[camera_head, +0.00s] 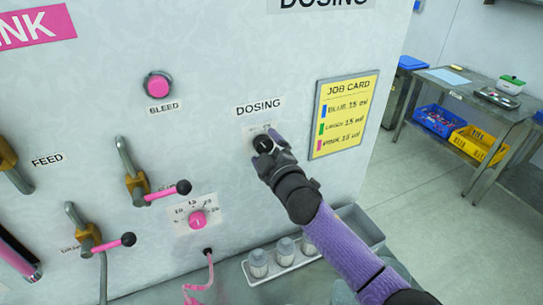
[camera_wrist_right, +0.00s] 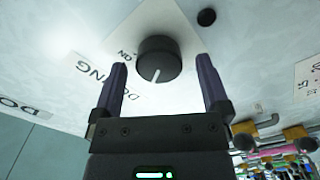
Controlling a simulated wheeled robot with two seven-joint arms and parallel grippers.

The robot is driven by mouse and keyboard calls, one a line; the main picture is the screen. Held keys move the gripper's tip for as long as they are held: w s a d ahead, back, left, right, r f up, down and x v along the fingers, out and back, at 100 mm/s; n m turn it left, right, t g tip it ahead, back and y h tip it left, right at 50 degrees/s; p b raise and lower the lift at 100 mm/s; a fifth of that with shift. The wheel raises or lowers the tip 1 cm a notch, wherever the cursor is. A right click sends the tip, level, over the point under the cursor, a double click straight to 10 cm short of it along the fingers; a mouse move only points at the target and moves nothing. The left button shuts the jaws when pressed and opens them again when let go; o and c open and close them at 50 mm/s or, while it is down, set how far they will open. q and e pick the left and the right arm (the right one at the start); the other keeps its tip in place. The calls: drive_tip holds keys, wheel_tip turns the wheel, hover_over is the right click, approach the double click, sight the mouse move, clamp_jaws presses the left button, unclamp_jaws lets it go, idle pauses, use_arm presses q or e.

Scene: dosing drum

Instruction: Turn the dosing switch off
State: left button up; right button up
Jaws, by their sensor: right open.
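The dosing switch is a round black knob with a white pointer line on a pale plate; it shows in the right wrist view (camera_wrist_right: 159,60) and partly in the head view (camera_head: 262,143), under the word DOSING. My right gripper (camera_head: 272,147) is at the knob. In the right wrist view its two purple fingers (camera_wrist_right: 162,85) stand open, one on each side of the knob, with gaps between them and it. The word ON shows beside the knob, near the left finger. The rest of the plate's lettering is hidden or hard to read. My left gripper is not in view.
A yellow job card (camera_head: 343,115) hangs right of the switch. A pink BLEED button (camera_head: 158,85), a pink dial (camera_head: 197,219) and pink-handled valves (camera_head: 168,192) are on the panel to the left. A tray with several bottles (camera_head: 285,256) is below. A table (camera_head: 470,92) stands at the right.

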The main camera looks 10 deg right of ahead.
drive_tip(key=s+d, duration=0.1)
drive_tip(key=s, duration=0.8)
drive_tip(key=shift+d, duration=0.4)
